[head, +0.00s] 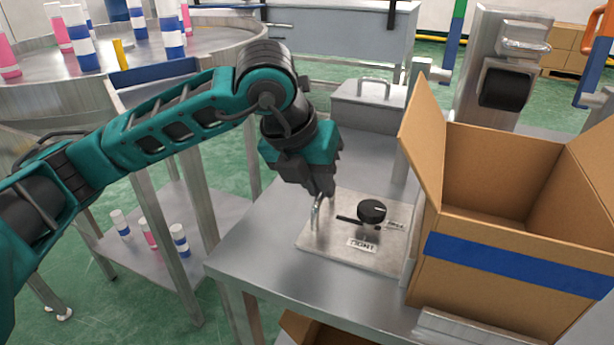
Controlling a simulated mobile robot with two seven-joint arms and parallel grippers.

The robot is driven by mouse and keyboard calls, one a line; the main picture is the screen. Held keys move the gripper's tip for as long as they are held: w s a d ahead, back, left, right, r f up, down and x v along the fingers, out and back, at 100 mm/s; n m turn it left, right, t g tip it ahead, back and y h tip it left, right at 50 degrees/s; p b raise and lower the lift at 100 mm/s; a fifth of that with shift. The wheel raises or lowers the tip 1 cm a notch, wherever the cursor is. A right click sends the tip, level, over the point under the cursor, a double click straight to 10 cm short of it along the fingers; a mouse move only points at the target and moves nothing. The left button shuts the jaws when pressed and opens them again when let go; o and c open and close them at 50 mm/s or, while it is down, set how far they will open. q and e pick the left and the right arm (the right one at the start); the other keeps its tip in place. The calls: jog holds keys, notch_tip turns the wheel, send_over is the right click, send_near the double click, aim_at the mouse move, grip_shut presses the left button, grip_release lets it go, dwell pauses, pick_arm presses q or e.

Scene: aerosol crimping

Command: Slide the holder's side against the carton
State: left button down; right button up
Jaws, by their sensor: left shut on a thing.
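The holder appears to be a flat pale grey plate (330,252) lying on the steel table. It carries a black round knob with a pointer (372,210), small white labels and an upright metal handle (316,213) near its left edge. My left gripper (322,194) comes down from above and is shut at this handle, its fingers partly hiding the top. The open brown carton (470,268) with a blue band stands just right of the plate. The plate's right edge runs close to the carton's left side; I cannot tell whether they touch. My right gripper is out of view.
A grey metal box with a handle (368,106) stands behind the plate. A steel machine (500,70) is behind the carton. The tabletop (262,232) left of the plate is clear. A round table with cans (110,75) is at the upper left.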

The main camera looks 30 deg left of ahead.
pick_arm(q)
jog(key=c, duration=1.1)
grip_release()
jog(key=shift+c, duration=0.2)
jog(key=p+v, duration=0.3)
jog(key=v, duration=1)
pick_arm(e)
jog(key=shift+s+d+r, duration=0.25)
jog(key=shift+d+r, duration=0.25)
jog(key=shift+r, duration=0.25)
pick_arm(q)
jog(key=shift+a+f, duration=0.1)
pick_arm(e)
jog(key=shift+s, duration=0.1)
